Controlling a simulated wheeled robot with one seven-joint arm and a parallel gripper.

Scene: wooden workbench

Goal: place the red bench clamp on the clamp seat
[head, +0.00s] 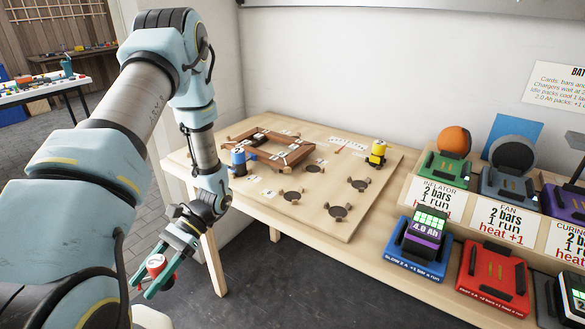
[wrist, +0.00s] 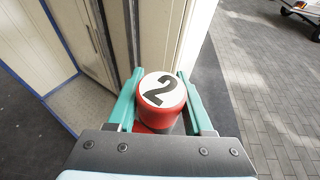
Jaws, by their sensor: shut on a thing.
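My gripper (head: 150,280) hangs in front of the bench's left end, out over the floor. Its teal fingers are shut on the red bench clamp (head: 156,261). In the wrist view the red clamp (wrist: 162,118) shows its round white top with a black "2", between the two fingers (wrist: 160,100). Its lower part is hidden. A blue clamp (head: 238,162) and a yellow clamp (head: 376,153) stand on the wooden board (head: 300,225). A wooden frame (head: 268,147) lies at the board's back left. I cannot tell which spot is the clamp seat.
Several dark round pieces (head: 338,211) with small wooden blocks sit on the board's front and right. Chargers and tools, including a blue charger (head: 416,258) and a red charger (head: 492,280), fill the right. A bench leg (head: 214,262) stands right of my gripper.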

